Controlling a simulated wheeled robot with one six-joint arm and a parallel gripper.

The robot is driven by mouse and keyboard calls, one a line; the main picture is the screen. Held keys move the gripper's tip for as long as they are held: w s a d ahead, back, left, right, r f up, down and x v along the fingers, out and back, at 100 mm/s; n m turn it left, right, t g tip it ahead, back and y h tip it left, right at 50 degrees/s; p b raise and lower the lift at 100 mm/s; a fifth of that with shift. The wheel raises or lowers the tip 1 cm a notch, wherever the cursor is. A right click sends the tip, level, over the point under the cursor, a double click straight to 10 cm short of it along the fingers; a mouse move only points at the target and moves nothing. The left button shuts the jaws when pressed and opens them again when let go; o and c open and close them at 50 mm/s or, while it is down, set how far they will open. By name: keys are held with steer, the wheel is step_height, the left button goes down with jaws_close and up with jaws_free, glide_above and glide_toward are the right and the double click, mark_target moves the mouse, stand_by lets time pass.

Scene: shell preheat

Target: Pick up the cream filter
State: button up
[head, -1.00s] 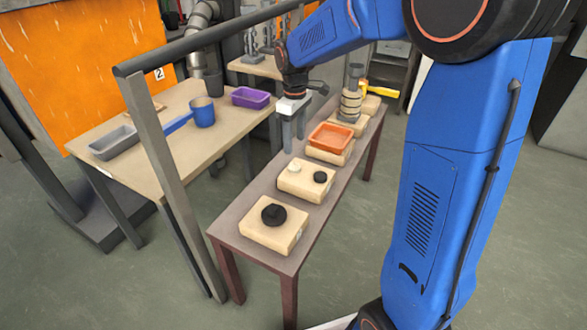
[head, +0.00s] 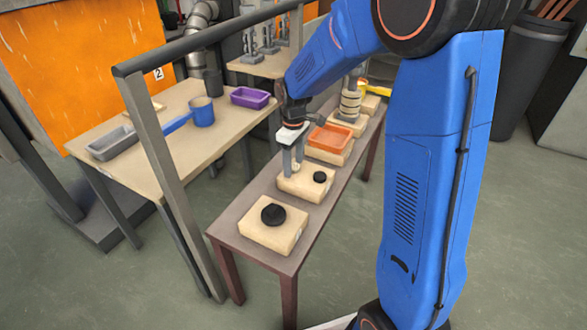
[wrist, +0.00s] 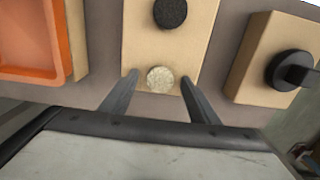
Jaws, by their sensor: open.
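The cream filter (wrist: 160,79) is a small, round, pale speckled disc on a light wooden block (wrist: 132,42) in the wrist view. It lies near the block's edge, centred between the tips of my gripper (wrist: 158,82). My gripper is open, with one finger on each side of the filter and nothing held. In the head view my gripper (head: 293,168) points down over the same block, and the filter is mostly hidden by the fingers. I cannot tell the exact height of the fingertips above the block.
A dark round disc (wrist: 170,12) shares the block. An orange tray (head: 330,138) stands behind, and a block with a black knobbed piece (head: 273,214) stands in front. A grey rail post (head: 172,180) rises left of the brown bench (head: 232,215).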

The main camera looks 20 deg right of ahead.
steer(key=c, duration=1.1)
